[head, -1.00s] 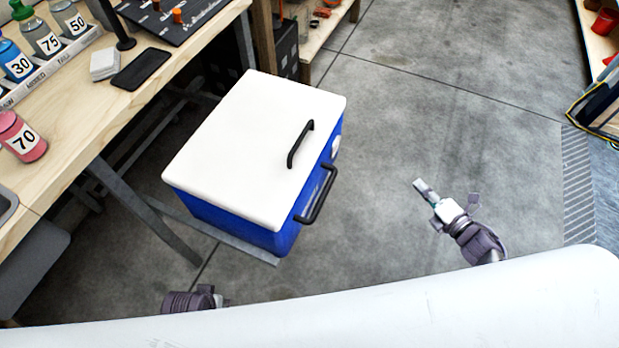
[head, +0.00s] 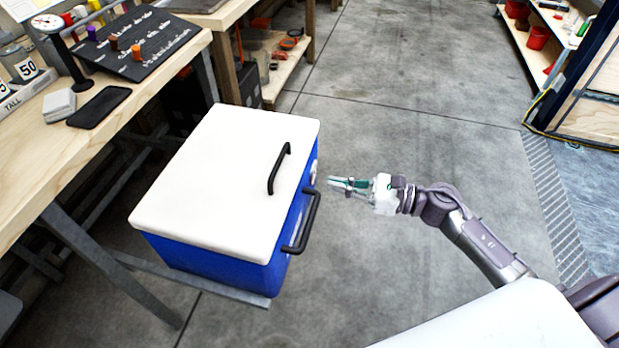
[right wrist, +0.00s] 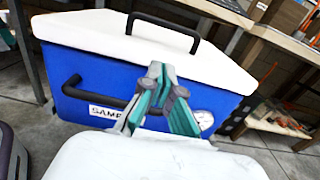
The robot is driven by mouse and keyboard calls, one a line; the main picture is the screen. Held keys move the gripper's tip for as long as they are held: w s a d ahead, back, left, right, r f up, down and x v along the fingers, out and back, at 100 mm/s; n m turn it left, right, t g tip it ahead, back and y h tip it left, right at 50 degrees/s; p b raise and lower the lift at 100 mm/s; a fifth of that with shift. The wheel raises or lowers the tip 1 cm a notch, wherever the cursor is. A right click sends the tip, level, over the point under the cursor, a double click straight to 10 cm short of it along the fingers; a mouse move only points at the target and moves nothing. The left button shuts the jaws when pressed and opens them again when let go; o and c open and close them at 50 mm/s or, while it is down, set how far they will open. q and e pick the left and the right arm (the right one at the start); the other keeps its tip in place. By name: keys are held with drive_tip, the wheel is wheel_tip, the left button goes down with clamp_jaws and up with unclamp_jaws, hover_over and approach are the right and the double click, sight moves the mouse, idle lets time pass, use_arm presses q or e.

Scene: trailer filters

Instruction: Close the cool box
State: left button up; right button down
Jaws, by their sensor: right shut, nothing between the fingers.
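The cool box is a blue box (head: 215,268) with a white lid (head: 215,180) lying flat on top, so it looks closed. A black handle (head: 279,168) stands on the lid and another black handle (head: 303,222) is on the blue front. My right gripper (head: 334,183) is shut and empty, just right of the box front in the head view, pointing at it. In the right wrist view the right gripper (right wrist: 155,72) shows before the box front, overlapping the lid edge; I cannot tell whether it touches. My left gripper is not in view.
A wooden workbench (head: 120,110) with a black board (head: 130,45) and a dark phone-like slab (head: 99,107) stands on the left. A shelf (head: 275,75) is behind the box. The concrete floor to the right is open.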

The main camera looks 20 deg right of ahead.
sight(298, 177)
drive_tip(key=x, duration=0.6)
drive_tip(key=shift+w+a, duration=0.1)
drive_tip(key=shift+w, duration=0.05)
